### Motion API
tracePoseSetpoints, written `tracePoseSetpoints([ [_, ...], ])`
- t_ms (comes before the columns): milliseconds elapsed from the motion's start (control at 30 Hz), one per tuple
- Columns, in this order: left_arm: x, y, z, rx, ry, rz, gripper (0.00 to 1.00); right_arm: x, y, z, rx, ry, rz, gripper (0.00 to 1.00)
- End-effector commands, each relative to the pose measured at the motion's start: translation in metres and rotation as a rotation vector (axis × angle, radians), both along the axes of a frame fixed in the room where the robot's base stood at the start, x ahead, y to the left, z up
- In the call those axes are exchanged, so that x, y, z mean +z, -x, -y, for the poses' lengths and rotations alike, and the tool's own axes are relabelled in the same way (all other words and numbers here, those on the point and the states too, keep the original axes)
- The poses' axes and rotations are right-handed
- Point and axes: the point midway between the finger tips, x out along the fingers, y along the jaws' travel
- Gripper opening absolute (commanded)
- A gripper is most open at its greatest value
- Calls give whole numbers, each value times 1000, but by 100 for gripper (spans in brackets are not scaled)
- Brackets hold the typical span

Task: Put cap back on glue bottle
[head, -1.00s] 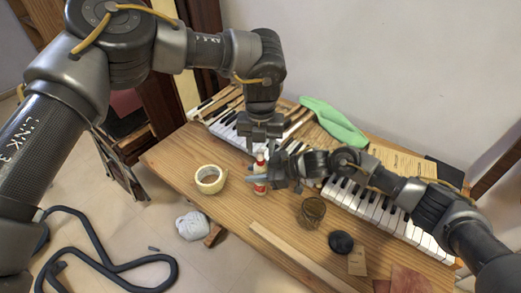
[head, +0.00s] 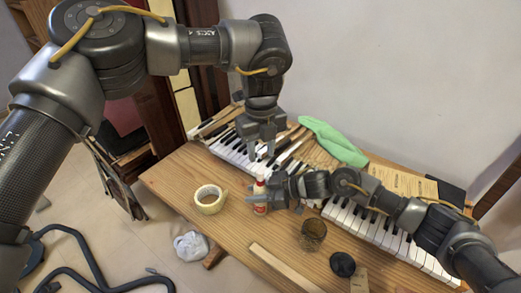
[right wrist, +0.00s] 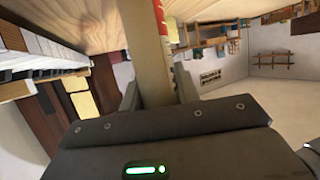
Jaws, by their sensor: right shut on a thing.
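The glue bottle (head: 260,193), white with a red label, stands upright near the middle of the table. My right gripper (head: 264,201) comes in from the right and is shut on its body. In the right wrist view, the bottle (right wrist: 149,65) shows as a pale upright strip with red at the top, between the fingers. My left gripper (head: 262,156) points down just above the bottle's top, its two fingers apart and not touching the bottle. I cannot make out the cap, either between these fingers or on the bottle; the tip is too small to tell.
A glass jar (head: 312,234) and a dark round lid (head: 342,264) are in front right. Piano keys (head: 375,225) run along the back, with a green cloth (head: 333,141) behind. A wooden strip (head: 287,268) lies at the front edge.

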Motion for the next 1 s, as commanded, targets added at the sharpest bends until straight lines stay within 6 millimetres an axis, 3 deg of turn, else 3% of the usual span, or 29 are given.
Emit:
tracePoseSetpoints([
  [167, 0, 0, -2, 93, -6, -2, 36, 0, 0, 0, 0, 0, 0, 0],
  [533, -4, 0, -2, 95, -7, -3, 36, 0, 0, 0, 0, 0, 0, 0],
  [1000, -66, 0, -2, 94, -8, -4, 36, 0, 0, 0, 0, 0, 0, 0],
])
